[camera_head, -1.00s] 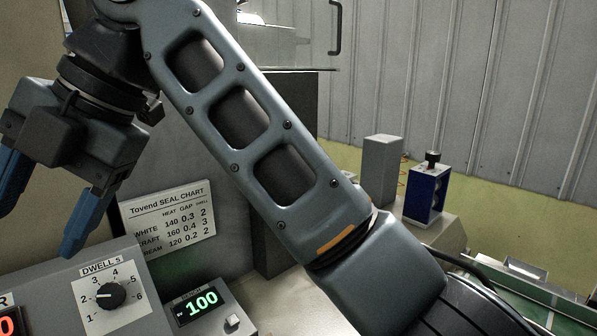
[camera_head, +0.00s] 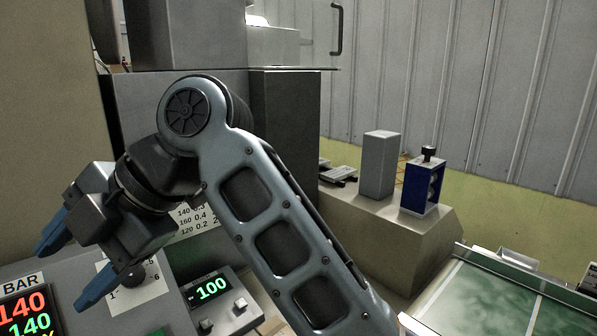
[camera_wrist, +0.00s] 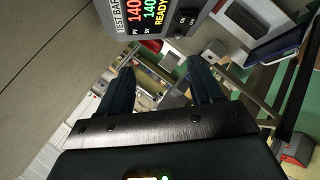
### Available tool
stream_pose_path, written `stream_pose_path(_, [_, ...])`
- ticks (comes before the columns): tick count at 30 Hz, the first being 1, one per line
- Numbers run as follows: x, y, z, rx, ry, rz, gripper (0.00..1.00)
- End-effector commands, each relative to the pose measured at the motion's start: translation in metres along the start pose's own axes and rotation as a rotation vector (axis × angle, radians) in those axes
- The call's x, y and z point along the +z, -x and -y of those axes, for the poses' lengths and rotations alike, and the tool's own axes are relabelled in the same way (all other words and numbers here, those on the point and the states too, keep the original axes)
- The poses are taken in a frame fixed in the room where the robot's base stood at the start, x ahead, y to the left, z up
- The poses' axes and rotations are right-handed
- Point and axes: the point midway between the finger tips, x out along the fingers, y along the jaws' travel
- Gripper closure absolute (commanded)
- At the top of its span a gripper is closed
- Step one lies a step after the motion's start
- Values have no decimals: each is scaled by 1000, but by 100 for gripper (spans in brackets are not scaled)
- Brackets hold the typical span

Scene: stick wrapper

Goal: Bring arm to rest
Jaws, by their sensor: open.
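My gripper (camera_head: 68,266) is at the left of the head view, its two blue fingers spread apart and nothing between them. It hangs in front of the control panel and partly hides the dwell dial (camera_head: 131,272). My arm bends over at the elbow, in front of the seal chart (camera_head: 190,222), and hides most of it. In the wrist view my gripper (camera_wrist: 160,85) shows both fingers apart, with a gap through which machine parts show blurred below.
The test bar display (camera_wrist: 150,14) reads 140, 140 and READY. A green readout box (camera_head: 212,290) shows 100. A grey block (camera_head: 380,165) and a blue device (camera_head: 422,185) stand on a ledge at the right. A green conveyor surface (camera_head: 480,300) lies at the lower right.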

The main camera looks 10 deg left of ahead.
Motion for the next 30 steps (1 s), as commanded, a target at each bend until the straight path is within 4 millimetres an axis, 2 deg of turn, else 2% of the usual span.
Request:
stream_pose_path(7, [34,-33,51,227,-330,19,35])
stream_pose_path(15, [69,-52,124,508,-733,68,35])
stream_pose_path(20, [83,-54,176,673,-960,110,35])
stream_pose_path(24, [88,-51,227,818,-1144,156,35])
stream_pose_path(30, [82,-40,304,1024,-1372,235,35])
